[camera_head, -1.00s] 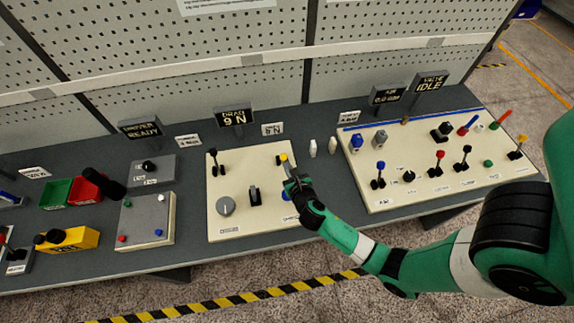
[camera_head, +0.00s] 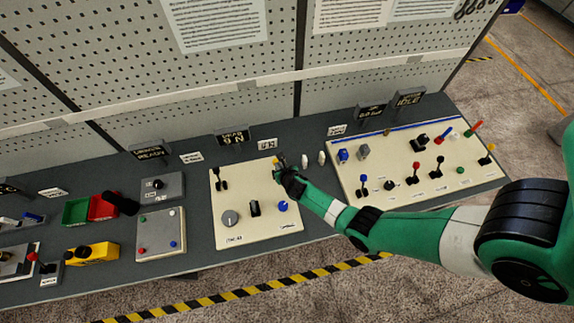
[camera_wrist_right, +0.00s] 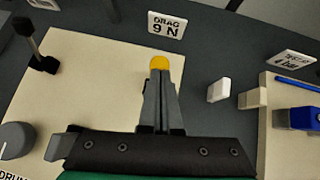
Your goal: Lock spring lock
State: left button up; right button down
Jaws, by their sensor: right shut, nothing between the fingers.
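My right gripper (camera_head: 281,166) is over the upper right corner of the cream panel (camera_head: 262,221) in the head view. In the right wrist view its fingers (camera_wrist_right: 160,80) are together, with nothing seen between them. A yellow-orange knob (camera_wrist_right: 159,62) shows just beyond the fingertips; whether they touch it I cannot tell. The rest of that part is hidden behind the fingers. The panel also carries a black lever (camera_head: 220,179), a grey dial (camera_head: 230,218), a black switch (camera_head: 254,208) and a blue knob (camera_head: 283,206). No part is labelled spring lock. My left gripper is not in view.
Two pale pegs (camera_head: 321,158) stand between this panel and the larger cream panel (camera_head: 400,200) with several levers at right. A display (camera_head: 233,136) stands behind. A grey box (camera_head: 161,232) and a yellow block (camera_head: 92,254) are at left.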

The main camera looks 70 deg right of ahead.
jog(key=shift+w+d, duration=1)
jog(key=shift+d, duration=0.2)
jog(key=shift+w+d+b, duration=0.15)
jog(key=shift+d+b, duration=0.05)
jog(key=shift+b, duration=0.1)
jog(key=shift+f, duration=0.1)
jog(key=s+a+r+p, duration=0.1)
jog(key=s+r+p, duration=0.1)
jog(key=r+p, duration=0.2)
jog(key=s+a+r+p, duration=0.2)
jog(key=r+p, duration=0.2)
jog(key=r, duration=0.4)
jog(key=shift+s+p, duration=0.2)
jog(key=shift+p, duration=0.1)
